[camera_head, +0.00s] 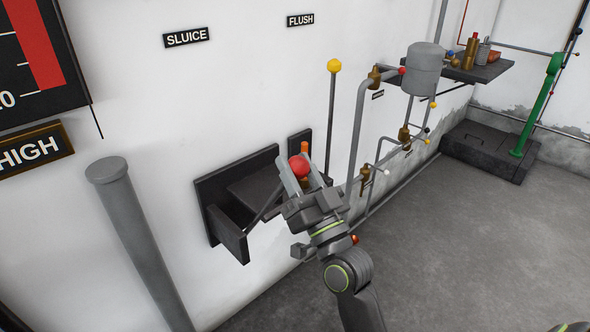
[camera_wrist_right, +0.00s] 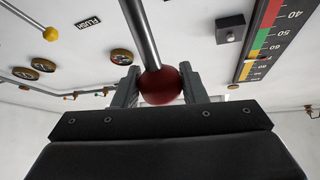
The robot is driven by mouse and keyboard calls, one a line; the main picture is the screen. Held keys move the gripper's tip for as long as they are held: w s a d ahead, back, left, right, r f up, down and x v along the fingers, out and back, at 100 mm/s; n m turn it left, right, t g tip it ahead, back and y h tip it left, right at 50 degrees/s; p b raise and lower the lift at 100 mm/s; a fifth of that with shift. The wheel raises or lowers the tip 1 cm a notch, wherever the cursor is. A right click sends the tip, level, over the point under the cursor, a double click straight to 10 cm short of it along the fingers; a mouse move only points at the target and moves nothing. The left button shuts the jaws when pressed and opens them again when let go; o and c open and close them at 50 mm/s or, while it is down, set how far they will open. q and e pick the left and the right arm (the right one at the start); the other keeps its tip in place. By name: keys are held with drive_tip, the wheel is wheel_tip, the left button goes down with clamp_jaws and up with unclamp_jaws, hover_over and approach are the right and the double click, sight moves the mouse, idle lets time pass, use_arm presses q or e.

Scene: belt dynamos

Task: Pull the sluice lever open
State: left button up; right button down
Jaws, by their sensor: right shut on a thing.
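The sluice lever's red ball knob (camera_head: 299,166) is between the fingers of my right gripper (camera_head: 297,172), which is shut on it. The knob also shows in the right wrist view (camera_wrist_right: 161,86), with a finger on each side and the metal rod (camera_wrist_right: 140,35) running up from it. In the head view the lever's rod (camera_head: 265,207) slants down and left from the knob to a dark bracket (camera_head: 232,236) on the wall. The SLUICE sign (camera_head: 187,37) is on the wall above. My left gripper is not in view.
The flush lever with a yellow knob (camera_head: 334,66) stands upright right of the gripper. Pipes and a grey tank (camera_head: 423,68) are farther right, with a green lever (camera_head: 537,108) beyond. A thick grey post (camera_head: 140,240) stands left. The floor (camera_head: 460,250) at right is clear.

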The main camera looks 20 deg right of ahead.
drive_tip(key=shift+f, duration=0.35)
drive_tip(key=c, duration=1.3)
unclamp_jaws()
drive_tip(key=o, duration=0.4)
drive_tip(key=shift+s+d+r, duration=0.15)
drive_tip(key=shift+s+r, duration=0.05)
drive_tip(key=shift+s, duration=0.1)
drive_tip(key=shift+c, duration=0.2)
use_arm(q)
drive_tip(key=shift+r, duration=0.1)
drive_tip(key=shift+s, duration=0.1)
use_arm(e)
drive_tip(key=shift+w+f, duration=0.1)
